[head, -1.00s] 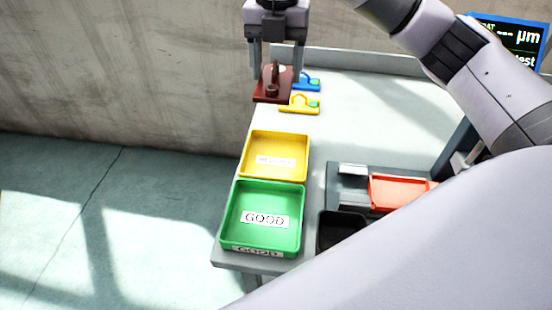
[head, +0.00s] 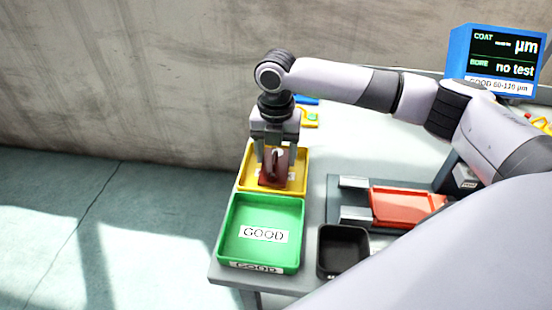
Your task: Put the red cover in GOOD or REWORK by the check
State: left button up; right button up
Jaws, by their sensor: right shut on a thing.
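The dark red cover (head: 274,169) is held between the fingers of my right gripper (head: 275,158). The cover is over the yellow tray (head: 243,181), and I cannot tell whether it touches the tray floor. The yellow tray's label is mostly hidden behind the cover and fingers. The green tray (head: 229,242), labelled GOOD, stands in front of the yellow one and is empty. The blue-framed display (head: 456,62) reads COAT with dashes and µm, BORE "no test", and a GOOD range line in small print. My left gripper is out of view.
A grey fixture with an orange-red plate (head: 402,207) stands to the right of the trays. A small black bin (head: 342,250) sits beside the green tray. Yellow (head: 311,117) and blue parts lie behind the gripper. My right arm spans the back right.

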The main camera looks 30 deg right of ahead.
jog(key=shift+f, duration=0.9)
jog(key=o, duration=1.3)
jog(key=shift+f, duration=0.15)
jog(key=shift+c, duration=0.2)
notch_tip(320, 180, up, 12)
jog(key=shift+r+p, duration=0.2)
jog(key=shift+p, duration=0.2)
